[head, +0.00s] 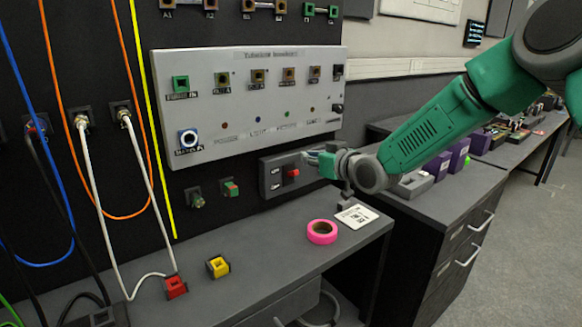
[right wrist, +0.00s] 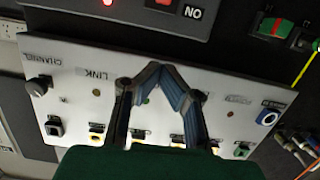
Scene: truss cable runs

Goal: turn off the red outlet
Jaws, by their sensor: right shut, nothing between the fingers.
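A dark grey outlet box (head: 268,187) is mounted on the black wall below the white panel. It has a red switch (head: 291,173) on its face. In the right wrist view the picture is turned over, and the box (right wrist: 130,14) shows at the top edge with a lit red lamp (right wrist: 108,3) and an "ON" label. The red switch is cut off there. My right gripper (head: 310,158) is shut and empty, in front of the box near the red switch. In the right wrist view its fingertips (right wrist: 158,70) meet over the white panel. My left gripper is not in view.
The white panel (head: 240,138) with several sockets and a knob is above the box. A green-and-red switch (head: 230,188) is left of it. Pink tape (head: 322,232), a white label card (head: 357,216) and a yellow block (head: 218,267) lie on the desk (head: 270,262). Cables hang at left.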

